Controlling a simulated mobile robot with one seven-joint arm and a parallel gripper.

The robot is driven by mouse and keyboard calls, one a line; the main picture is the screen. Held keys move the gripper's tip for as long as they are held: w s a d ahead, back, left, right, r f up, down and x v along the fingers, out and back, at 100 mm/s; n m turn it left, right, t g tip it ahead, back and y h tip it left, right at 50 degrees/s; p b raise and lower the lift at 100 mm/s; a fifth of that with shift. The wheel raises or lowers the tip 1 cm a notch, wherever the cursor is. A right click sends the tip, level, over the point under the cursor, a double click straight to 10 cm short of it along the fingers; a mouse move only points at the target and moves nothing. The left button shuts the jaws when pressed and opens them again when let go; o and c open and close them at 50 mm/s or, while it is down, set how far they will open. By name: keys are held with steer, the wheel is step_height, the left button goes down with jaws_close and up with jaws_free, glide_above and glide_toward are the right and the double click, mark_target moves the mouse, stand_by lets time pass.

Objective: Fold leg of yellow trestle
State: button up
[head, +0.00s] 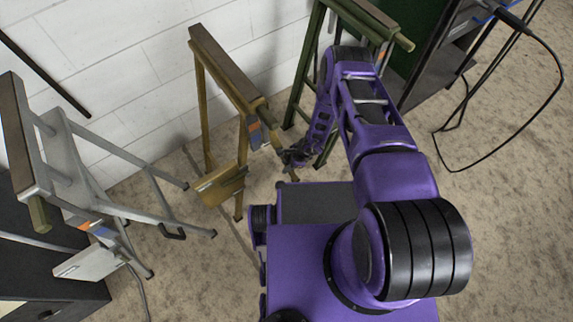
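The yellow trestle (219,63) stands in the middle against the white wall, with a dark wooden top bar. Its near end has an orange and grey label (255,132). A yellow plate (222,186) hangs low between its legs. One far leg (205,110) reaches down on the left. My gripper (290,160) is at the right side of the trestle's near end, close to a yellow leg (281,150). The fingers are small and dark, and I cannot tell whether they touch or hold the leg.
A grey trestle (75,170) stands at left beside a black cabinet (40,285). A green trestle (310,60) stands behind my arm. A black cable (500,155) loops on the right. Carpet (500,240) at the lower right is clear.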

jaws_close()
stand_by(1.3)
